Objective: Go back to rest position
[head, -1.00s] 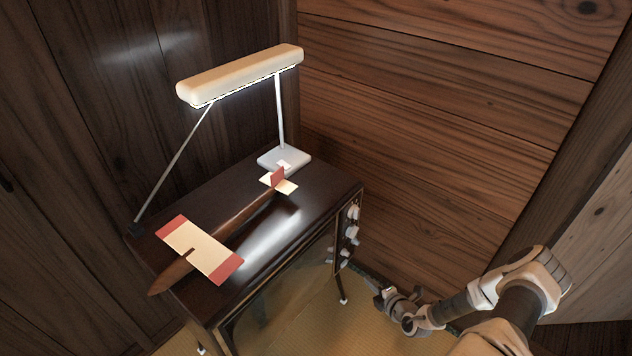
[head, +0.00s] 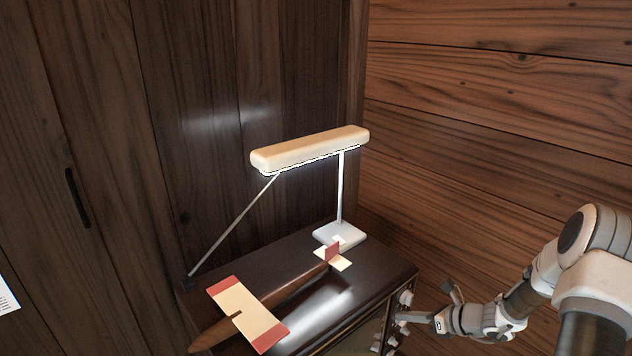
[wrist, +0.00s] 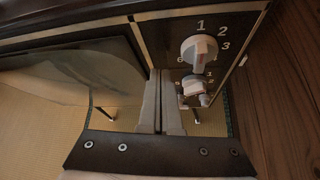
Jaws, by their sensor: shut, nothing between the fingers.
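My arm comes in from the right of the head view, bent, with my gripper (head: 420,317) at its left end beside the knob side of the dark cabinet (head: 381,269). In the wrist view, the two grey fingers of my gripper (wrist: 160,75) lie side by side, pressed together with nothing between them. A white knob (wrist: 199,52) with numbers around it is just right of the fingertips, with another knob (wrist: 193,86) below it. I cannot tell how far the fingertips are from the cabinet front.
A lit desk lamp (head: 310,148) and a wooden model plane (head: 290,287) with red-tipped wings stand on the cabinet. Wooden walls (head: 480,110) close in behind and to the right. Tatami floor (wrist: 30,128) shows below the cabinet in the wrist view.

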